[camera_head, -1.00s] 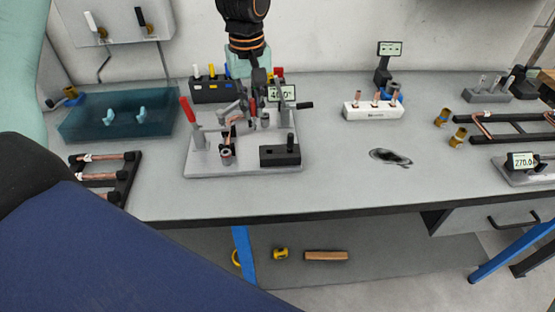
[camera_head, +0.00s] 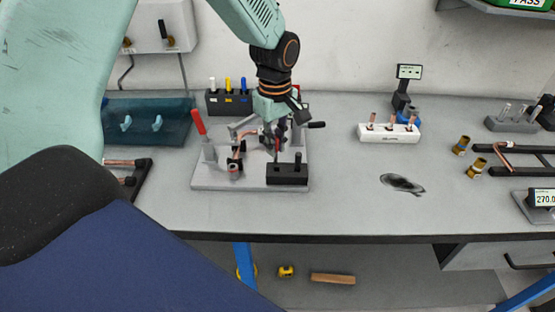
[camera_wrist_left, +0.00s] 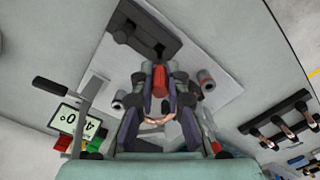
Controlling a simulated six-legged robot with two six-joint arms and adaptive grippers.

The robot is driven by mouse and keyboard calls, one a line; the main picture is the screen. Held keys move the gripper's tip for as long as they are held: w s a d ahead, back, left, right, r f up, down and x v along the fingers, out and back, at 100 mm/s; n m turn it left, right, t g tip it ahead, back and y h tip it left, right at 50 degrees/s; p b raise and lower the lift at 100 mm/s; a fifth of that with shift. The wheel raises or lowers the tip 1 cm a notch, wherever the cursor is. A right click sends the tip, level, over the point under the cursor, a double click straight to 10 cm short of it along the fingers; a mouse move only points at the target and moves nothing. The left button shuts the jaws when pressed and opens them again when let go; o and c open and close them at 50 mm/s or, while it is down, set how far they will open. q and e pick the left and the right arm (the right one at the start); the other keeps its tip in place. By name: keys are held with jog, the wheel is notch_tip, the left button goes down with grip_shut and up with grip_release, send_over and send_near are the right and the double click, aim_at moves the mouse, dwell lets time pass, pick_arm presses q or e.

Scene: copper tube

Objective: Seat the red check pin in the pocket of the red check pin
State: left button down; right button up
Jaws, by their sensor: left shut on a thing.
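My left gripper (camera_head: 276,142) is shut on the red check pin (camera_head: 277,145). It is above the clamp fixture (camera_head: 215,183), just behind the black block (camera_head: 287,175) at its front right. In the left wrist view the red pin (camera_wrist_left: 160,79) lies between the fingertips (camera_wrist_left: 158,90), and the black block (camera_wrist_left: 138,30) with a dark opening is just beyond them. I cannot tell which opening is the red pin's pocket. The pin's lower end is hidden, and contact with the block cannot be told. My right gripper is not in view.
A red-handled clamp (camera_head: 199,124) stands at the fixture's left, with a copper piece (camera_head: 235,165) nearby. A black rack (camera_head: 229,104) with white, yellow and blue pins stands behind. A white block (camera_head: 388,134) with copper pieces is to the right. Bench is clear in front of the fixture.

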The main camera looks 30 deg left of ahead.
aim_at(276, 157)
pick_arm(q)
jog(key=f, duration=0.4)
jog(key=shift+s+d, duration=0.15)
jog(key=shift+d, duration=0.15)
jog(key=shift+w+a+f, duration=0.2)
jog(key=shift+f, duration=0.05)
jog(key=c, duration=1.8)
grip_release()
jog(key=o, duration=0.4)
jog(key=shift+s+d+r, duration=0.15)
jog(key=shift+s+r, duration=0.05)
jog(key=shift+o, duration=0.2)
jog(key=shift+w+f, duration=0.1)
jog(key=shift+w, duration=0.1)
notch_tip(276, 157, up, 11)
jog(key=shift+r, duration=0.1)
jog(key=shift+s+r, duration=0.1)
jog(key=shift+r, duration=0.35)
jog(key=shift+f, duration=0.1)
